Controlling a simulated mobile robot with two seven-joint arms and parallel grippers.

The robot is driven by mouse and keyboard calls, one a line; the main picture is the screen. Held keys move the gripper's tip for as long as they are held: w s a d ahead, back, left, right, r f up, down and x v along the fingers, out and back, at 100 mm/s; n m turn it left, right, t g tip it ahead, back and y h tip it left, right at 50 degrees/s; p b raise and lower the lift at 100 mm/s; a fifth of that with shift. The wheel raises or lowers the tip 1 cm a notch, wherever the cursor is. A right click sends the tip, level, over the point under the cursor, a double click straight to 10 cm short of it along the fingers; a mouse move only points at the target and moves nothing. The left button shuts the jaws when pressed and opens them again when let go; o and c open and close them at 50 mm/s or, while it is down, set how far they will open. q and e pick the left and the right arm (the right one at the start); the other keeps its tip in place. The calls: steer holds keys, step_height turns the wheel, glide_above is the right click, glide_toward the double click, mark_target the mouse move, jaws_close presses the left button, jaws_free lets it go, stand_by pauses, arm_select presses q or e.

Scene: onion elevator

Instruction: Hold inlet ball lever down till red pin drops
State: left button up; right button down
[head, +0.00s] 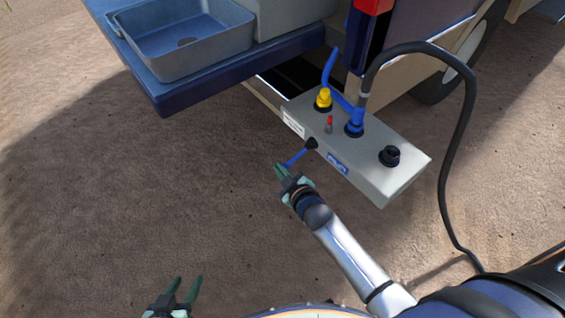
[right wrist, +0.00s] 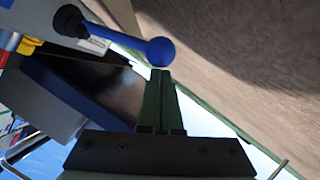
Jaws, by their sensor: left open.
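The grey box (head: 365,165) has a blue lever (head: 297,157) on its front left side, coming out of a black pivot. In the right wrist view the lever ends in a round blue ball (right wrist: 161,51). My right gripper (head: 281,170) is at the lever's ball end; its fingers (right wrist: 160,75) are together, tips right at the ball, with nothing seen between them. I cannot tell if they touch it. A small red pin (head: 330,119) stands up on the box top. My left gripper (head: 188,285) is open and empty, low in the head view, far from the box.
A yellow fitting (head: 323,98), a blue valve with a black hose (head: 470,120) and a black cap (head: 389,155) are on the box. A blue-grey basin (head: 180,45) on a dark blue shelf is at upper left. Bare ground lies left of the box.

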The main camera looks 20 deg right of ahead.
arm_select(q)
steer(key=shift+s+a+f+b, duration=0.1)
steer(key=shift+s+f+b, duration=0.05)
steer(key=shift+f+b, duration=0.2)
steer(key=shift+s+a+f+b, duration=0.1)
steer(key=shift+f+b, duration=0.1)
steer(key=shift+f, duration=0.15)
arm_select(e)
steer(key=f, duration=0.3)
steer(key=shift+d+f, duration=0.3)
steer(key=shift+d, duration=0.05)
arm_select(q)
steer(key=shift+s+f, duration=0.1)
steer(key=shift+f, duration=0.05)
arm_select(e)
steer(key=shift+s, duration=0.1)
